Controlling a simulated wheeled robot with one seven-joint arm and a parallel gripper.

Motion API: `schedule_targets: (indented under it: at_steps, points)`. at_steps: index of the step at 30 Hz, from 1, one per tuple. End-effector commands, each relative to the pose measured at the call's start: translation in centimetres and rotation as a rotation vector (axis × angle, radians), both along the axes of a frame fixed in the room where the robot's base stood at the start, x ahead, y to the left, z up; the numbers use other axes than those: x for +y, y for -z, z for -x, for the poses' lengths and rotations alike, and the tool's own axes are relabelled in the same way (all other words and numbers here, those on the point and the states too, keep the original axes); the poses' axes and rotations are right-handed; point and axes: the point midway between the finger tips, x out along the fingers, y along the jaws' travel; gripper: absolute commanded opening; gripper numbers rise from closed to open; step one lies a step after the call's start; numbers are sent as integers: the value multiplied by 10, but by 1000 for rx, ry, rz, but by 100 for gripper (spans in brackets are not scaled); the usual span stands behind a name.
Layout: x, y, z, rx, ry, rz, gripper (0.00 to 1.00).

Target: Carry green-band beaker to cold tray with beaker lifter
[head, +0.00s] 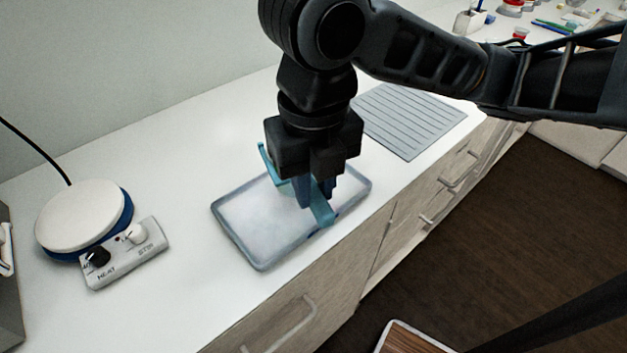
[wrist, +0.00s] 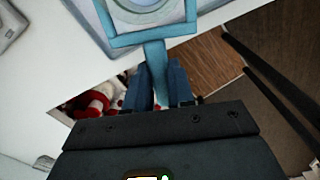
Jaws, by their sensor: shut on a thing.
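My gripper (head: 318,192) is shut on the teal beaker lifter (head: 323,208), over the right part of the cold tray. The cold tray (head: 258,222) is a shallow pan with a frosty white floor and blue-grey rim, lying on the counter. In the wrist view, the lifter's stem (wrist: 156,60) runs between my fingers (wrist: 158,92) to a square frame. A round, clear vessel, apparently the beaker (wrist: 142,12), shows inside that frame, cut off by the picture's top. Its band does not show, and the head view hides it. I cannot tell whether it touches the tray floor.
A hotplate with a white round top (head: 80,215) and control box (head: 127,252) stands left of the tray. A grey ribbed mat (head: 410,118) lies behind to the right. The counter's front edge is close to the tray. Small lab items crowd the far right end.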

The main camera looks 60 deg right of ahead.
Motion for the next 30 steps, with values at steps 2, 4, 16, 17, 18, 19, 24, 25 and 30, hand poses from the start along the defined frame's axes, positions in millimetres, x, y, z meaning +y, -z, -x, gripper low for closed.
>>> schedule_targets:
  at_steps: [2, 4, 16, 17, 18, 19, 24, 25, 30]
  points:
    - [0, 4, 0, -1, 0, 1, 0]
    - [0, 5, 0, -1, 0, 1, 0]
    - [0, 5, 0, -1, 0, 1, 0]
    - [0, 6, 0, -1, 0, 1, 0]
    - [0, 7, 0, -1, 0, 1, 0]
    - [0, 7, 0, -1, 0, 1, 0]
    - [0, 11, 0, -1, 0, 1, 0]
    - [0, 12, 0, -1, 0, 1, 0]
    - [0, 16, -1, -1, 0, 1, 0]
